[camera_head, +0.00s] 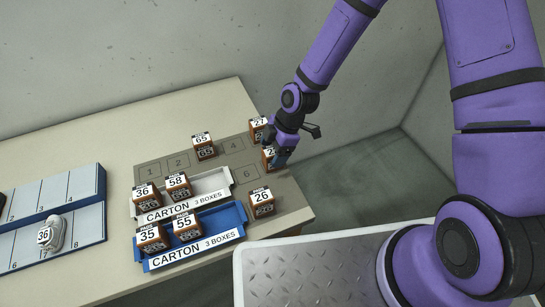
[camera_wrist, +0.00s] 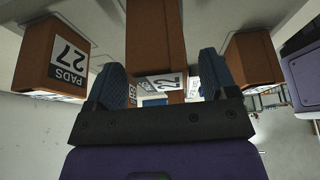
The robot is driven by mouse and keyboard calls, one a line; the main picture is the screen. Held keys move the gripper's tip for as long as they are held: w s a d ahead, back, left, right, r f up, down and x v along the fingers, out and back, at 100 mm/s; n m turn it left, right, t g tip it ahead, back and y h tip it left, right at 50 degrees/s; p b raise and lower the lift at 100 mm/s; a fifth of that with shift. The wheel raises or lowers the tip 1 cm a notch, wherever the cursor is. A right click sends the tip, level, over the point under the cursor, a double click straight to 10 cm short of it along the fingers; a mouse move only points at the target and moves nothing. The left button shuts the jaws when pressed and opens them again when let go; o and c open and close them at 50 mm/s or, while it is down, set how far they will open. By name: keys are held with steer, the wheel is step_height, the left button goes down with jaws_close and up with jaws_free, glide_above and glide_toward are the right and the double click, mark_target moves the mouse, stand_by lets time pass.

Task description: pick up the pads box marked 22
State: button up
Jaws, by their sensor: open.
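The pads box marked 22 (camera_wrist: 155,40) is brown with a white label and shows between my fingers in the wrist view. In the head view this box (camera_head: 268,158) stands at the right end of the grey mat, partly hidden by my gripper. My gripper (camera_head: 281,158) is at the box. In the wrist view my gripper (camera_wrist: 164,80) is open, with one blue finger on each side of the box. I cannot tell whether the fingers touch it.
Pads box 27 (camera_head: 257,129) stands close behind, and box 26 (camera_head: 262,204) in front. Box 65 (camera_head: 203,146) is farther left. A white carton (camera_head: 218,190) and a blue carton (camera_head: 238,222) hold boxes.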

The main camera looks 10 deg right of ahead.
steer(key=shift+x, duration=1.25)
steer(key=c, duration=1)
steer(key=shift+r, duration=0.1)
